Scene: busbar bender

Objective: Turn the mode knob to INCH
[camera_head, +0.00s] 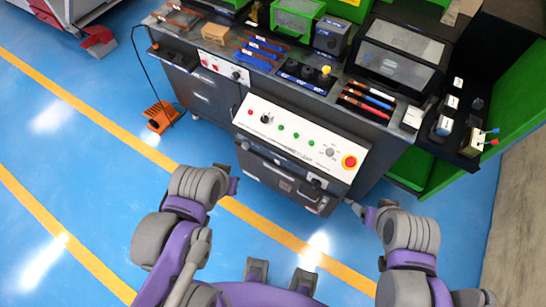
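A white sloped control panel (290,152) is on the front of the machine. It carries a small black knob (265,118) near its left end, several green buttons (295,135), a round grey dial (330,152) and a red emergency stop (349,162) on yellow. The labels are too small to read, so I cannot tell which control is the mode knob. My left gripper (232,181) is below and left of the panel, apart from it. My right gripper (358,209) is below the panel's right end, also apart. The fingers of both are too small to judge.
The bench top (335,85) behind the panel holds tools, blue bars (262,50) and a box with a yellow-topped lever (326,71). Another small control plate (225,68) is left of the panel. An orange foot pedal (161,116) is on the floor. The blue floor in front is clear.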

